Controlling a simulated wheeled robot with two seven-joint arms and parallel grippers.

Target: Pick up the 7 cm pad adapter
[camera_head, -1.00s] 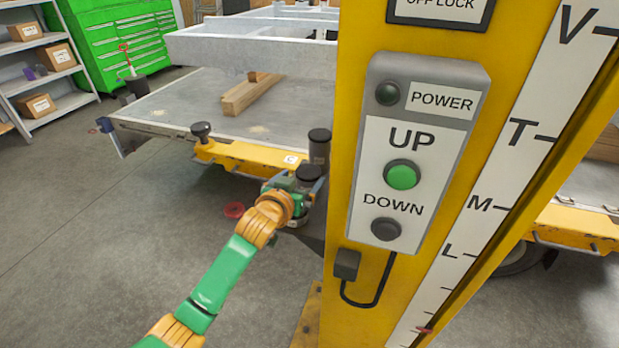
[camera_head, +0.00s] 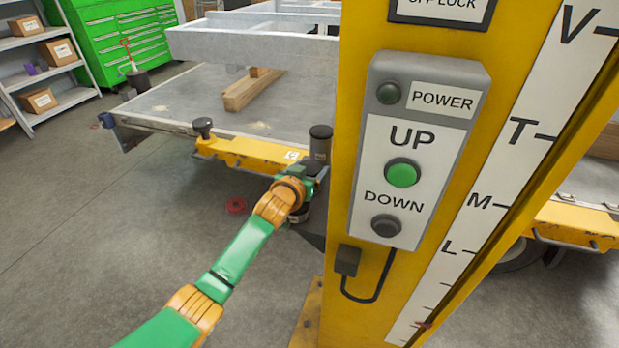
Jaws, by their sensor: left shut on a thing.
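My left gripper (camera_head: 306,188) is beside the yellow column, at the near right end of the yellow lift arm (camera_head: 240,150). It is shut on a dark thing that my wrist mostly hides. A dark rounded part (camera_head: 301,214) shows just below the gripper; I cannot tell whether it is the 7 cm pad adapter. A tall dark cylinder (camera_head: 320,143) stands upright just behind the gripper, close to the column. A shorter dark pad (camera_head: 203,125) stands at the left end of the yellow lift arm. My right gripper is not in view.
The yellow column (camera_head: 343,215) with its control box (camera_head: 419,150) stands close on the right of my left gripper. The trailer deck (camera_head: 190,104) with wooden beams (camera_head: 250,90) lies behind. The floor at left is clear.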

